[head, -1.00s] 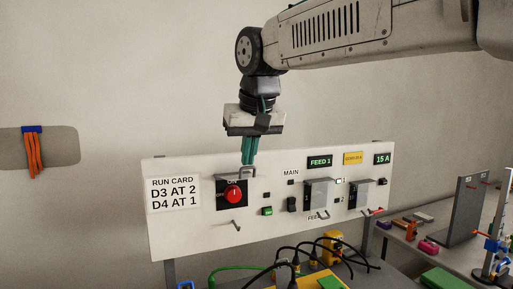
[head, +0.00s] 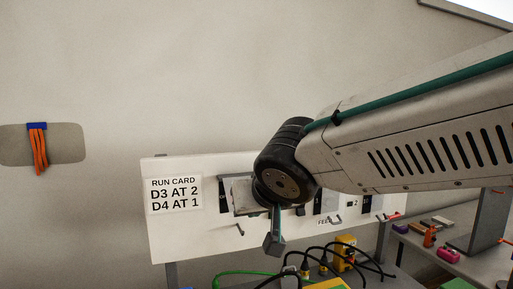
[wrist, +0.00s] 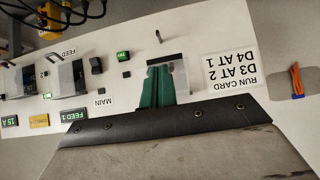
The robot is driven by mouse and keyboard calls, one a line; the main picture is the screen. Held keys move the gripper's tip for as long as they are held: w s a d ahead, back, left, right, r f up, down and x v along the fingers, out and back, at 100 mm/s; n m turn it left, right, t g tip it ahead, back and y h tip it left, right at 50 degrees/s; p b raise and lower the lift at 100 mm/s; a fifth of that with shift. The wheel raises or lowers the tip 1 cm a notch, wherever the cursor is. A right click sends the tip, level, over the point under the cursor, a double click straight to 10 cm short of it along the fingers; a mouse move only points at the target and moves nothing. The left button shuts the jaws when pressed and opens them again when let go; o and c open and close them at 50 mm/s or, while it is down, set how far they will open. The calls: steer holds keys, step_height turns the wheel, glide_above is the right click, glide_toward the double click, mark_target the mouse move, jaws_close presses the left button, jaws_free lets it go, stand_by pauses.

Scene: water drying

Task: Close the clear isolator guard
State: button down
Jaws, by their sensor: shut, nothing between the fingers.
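The white panel (head: 160,235) stands upright against the wall. In the wrist view, which is upside down, the isolator's black plate (wrist: 165,60) shows as a strip at the fingertips. A grey translucent patch, likely the clear guard (wrist: 181,78), lies beside the fingers over the plate area. I cannot tell whether it is flat on the plate. The red knob is hidden. My gripper (wrist: 157,72) has its green fingers together, empty, in front of the isolator; contact cannot be judged. In the head view my wrist covers most of the isolator; a dark sliver (head: 223,197) shows.
The run card (head: 174,195) is left of the isolator. A hook (head: 240,229) sticks out below it. Grey covered feed switches (wrist: 70,78) are on the other side. Cables and a yellow connector (head: 344,250) crowd below. The wall above is clear.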

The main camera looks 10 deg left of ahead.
steer(key=w+a+f, duration=0.1)
steer(key=w+f, duration=0.2)
steer(key=f, duration=0.4)
steer(key=shift+a, duration=0.2)
steer(key=shift+r, duration=0.2)
stand_by(1.1)
